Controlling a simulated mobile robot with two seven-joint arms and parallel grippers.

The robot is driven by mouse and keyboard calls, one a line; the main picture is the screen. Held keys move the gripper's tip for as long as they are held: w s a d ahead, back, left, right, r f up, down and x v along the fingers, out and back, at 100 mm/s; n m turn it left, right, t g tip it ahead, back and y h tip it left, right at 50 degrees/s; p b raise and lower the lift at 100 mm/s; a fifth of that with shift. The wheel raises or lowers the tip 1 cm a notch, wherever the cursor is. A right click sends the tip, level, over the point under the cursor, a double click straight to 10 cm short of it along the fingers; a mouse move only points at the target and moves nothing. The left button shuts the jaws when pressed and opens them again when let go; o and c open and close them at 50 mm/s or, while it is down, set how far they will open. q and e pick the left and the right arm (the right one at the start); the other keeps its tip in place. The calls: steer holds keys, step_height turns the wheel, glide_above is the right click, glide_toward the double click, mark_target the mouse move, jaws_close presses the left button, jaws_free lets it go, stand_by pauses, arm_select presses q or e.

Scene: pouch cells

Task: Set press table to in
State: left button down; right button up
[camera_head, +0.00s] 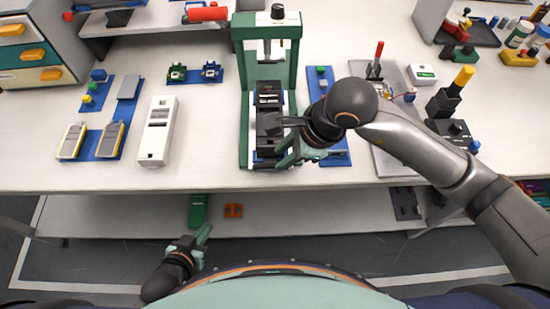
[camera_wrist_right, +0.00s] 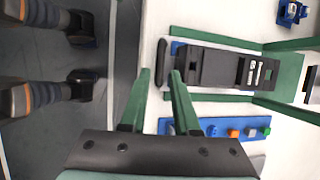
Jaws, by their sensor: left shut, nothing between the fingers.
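The green press (camera_head: 240,60) stands at the middle of the table. Its black press table (camera_head: 268,122) lies lengthwise between the green rails, its near end by the table's front edge. In the right wrist view the press table (camera_wrist_right: 212,68) has a dark upright bar (camera_wrist_right: 161,62) at its left end. My right gripper (camera_head: 282,158) is at this near end. In the wrist view its green fingertips (camera_wrist_right: 159,71) are apart, one on each side of the bar; contact cannot be told. My left gripper (camera_head: 205,232) is shut and empty, low in front of the table.
A blue strip with small parts (camera_head: 338,150) lies just right of the press. A white box device (camera_head: 157,130) stands to its left, beyond a clear patch of table. A grey plate (camera_head: 395,160) lies further right. A lower shelf (camera_head: 120,215) runs below the table.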

mark_target(271, 165)
steer(key=shift+x, duration=2.35)
jaws_close()
